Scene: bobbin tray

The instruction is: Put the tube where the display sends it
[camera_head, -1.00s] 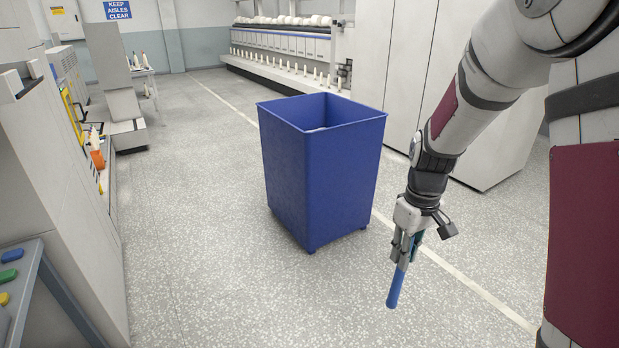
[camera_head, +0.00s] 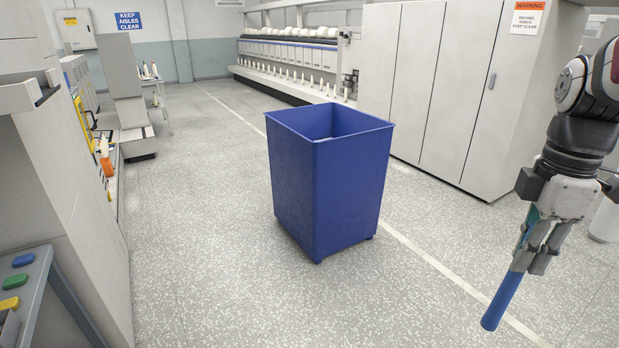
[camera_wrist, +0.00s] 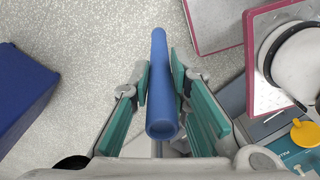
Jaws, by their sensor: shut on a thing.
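A blue tube (camera_head: 502,300) is held in my gripper (camera_head: 533,255) at the right of the head view, over the floor. The tube slants down and to the left. In the wrist view the tube (camera_wrist: 161,95) lies between the teal finger pads of my gripper (camera_wrist: 174,95), its hollow near end towards the camera. The tall blue bin (camera_head: 330,185) stands on the floor left of my gripper, apart from it. Most of its inside is hidden; a little of something pale shows inside the rim. Part of the bin (camera_wrist: 22,75) shows in the wrist view. No display can be made out.
Grey cabinets (camera_head: 435,90) stand behind the bin, and a spinning machine (camera_head: 290,60) at the back. A machine (camera_head: 60,190) runs along the left, with a panel of coloured buttons (camera_head: 22,275) at lower left. The speckled floor around the bin is clear.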

